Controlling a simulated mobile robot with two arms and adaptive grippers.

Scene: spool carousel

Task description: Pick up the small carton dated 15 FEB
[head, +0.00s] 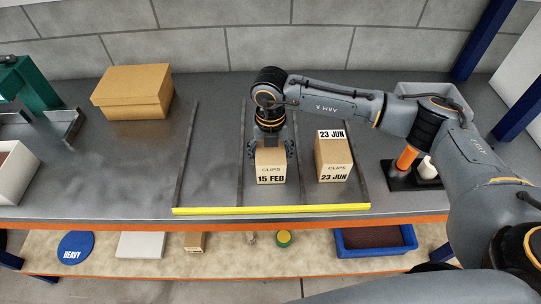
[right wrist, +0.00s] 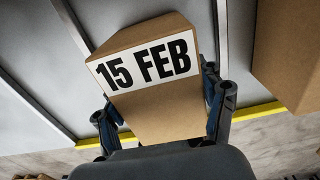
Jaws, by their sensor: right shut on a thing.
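The small carton dated 15 FEB (head: 271,168) stands upright in the middle lane of the shelf, its CLIPS label facing the front. My right gripper (head: 270,149) comes down on it from above and is shut on it, with one finger at each side. In the right wrist view the 15 FEB carton (right wrist: 160,105) sits between the fingers of my right gripper (right wrist: 165,120), its date label towards the camera. I cannot tell whether the carton's base touches the shelf. My left gripper is not in view.
A second carton, dated 23 JUN (head: 333,160), stands in the lane to the right. Thin dividers separate the lanes, and a yellow strip (head: 270,209) runs along their front. A cardboard box (head: 131,95) stands at the back left. An orange cylinder (head: 406,157) stands right.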

